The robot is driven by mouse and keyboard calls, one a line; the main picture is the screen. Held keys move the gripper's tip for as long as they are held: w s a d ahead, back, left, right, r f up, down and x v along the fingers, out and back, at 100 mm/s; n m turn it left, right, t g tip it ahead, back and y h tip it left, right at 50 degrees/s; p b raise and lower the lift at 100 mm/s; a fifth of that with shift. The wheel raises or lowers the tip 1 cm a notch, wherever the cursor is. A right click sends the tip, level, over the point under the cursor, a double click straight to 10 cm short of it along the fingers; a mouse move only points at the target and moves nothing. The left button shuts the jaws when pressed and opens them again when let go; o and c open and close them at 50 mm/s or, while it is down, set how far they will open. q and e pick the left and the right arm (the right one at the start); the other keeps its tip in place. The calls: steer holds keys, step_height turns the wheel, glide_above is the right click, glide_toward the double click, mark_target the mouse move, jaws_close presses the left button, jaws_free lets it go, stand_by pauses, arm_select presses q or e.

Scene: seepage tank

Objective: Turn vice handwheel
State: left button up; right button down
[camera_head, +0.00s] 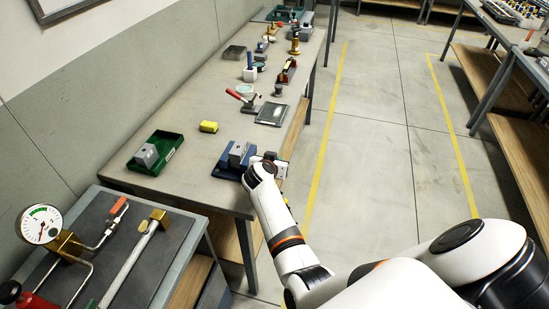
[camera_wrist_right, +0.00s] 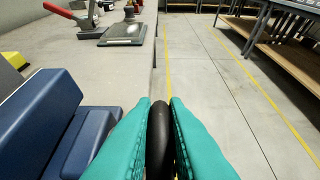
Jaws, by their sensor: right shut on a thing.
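The blue vice (camera_head: 229,163) sits near the front right edge of the long workbench, with a grey block (camera_head: 238,153) at its jaws. In the right wrist view the vice's blue body (camera_wrist_right: 75,130) fills the lower left. My right gripper (camera_wrist_right: 160,110) has its two teal fingers shut on the black rim of the handwheel (camera_wrist_right: 159,135), beyond the bench edge. In the head view my right wrist hides most of the handwheel and the fingers. My left gripper is not in view.
A green bin (camera_head: 168,159) with a grey block stands left of the vice. A yellow block (camera_head: 209,127), a red-handled clamp (camera_head: 240,97) and a dark plate (camera_head: 271,114) lie farther back. A gauge (camera_head: 41,225) stands on the nearer table. The floor right of the bench is clear.

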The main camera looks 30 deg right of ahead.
steer(key=p, duration=0.1)
steer(key=g+y, duration=0.1)
steer(key=y+p, duration=0.1)
steer(key=shift+w+d+r+g+p, duration=0.2)
steer(key=shift+w+d+g+p, duration=0.1)
steer(key=shift+g, duration=0.1)
steer(key=shift+d+g+y+p, duration=0.1)
steer(key=shift+g+y+p, duration=0.2)
steer(key=shift+y, duration=0.1)
steer(key=shift+w+d+f+g+y, duration=0.15)
steer(key=shift+f+g+y, duration=0.2)
steer(key=shift+g+y, duration=0.3)
steer(key=shift+w+d+f+g+y, duration=0.15)
steer(key=shift+f+g+y, duration=0.15)
steer(key=shift+g+y, duration=0.3)
steer(key=g+y+b, duration=0.1)
steer(key=b, duration=0.3)
steer(key=f+g+y+b, duration=0.1)
steer(key=y+b, duration=0.1)
steer(key=b, duration=0.1)
steer(key=f+g+y+b, duration=0.1)
steer(key=b, duration=0.3)
steer(key=shift+w+d+g+y+b, duration=0.1)
steer(key=shift+g+y+b, duration=0.2)
steer(key=shift+g+y, duration=0.05)
steer(key=shift+r+g+y+b, duration=0.15)
steer(key=shift+g+y+b, duration=0.15)
steer(key=shift+b, duration=0.55)
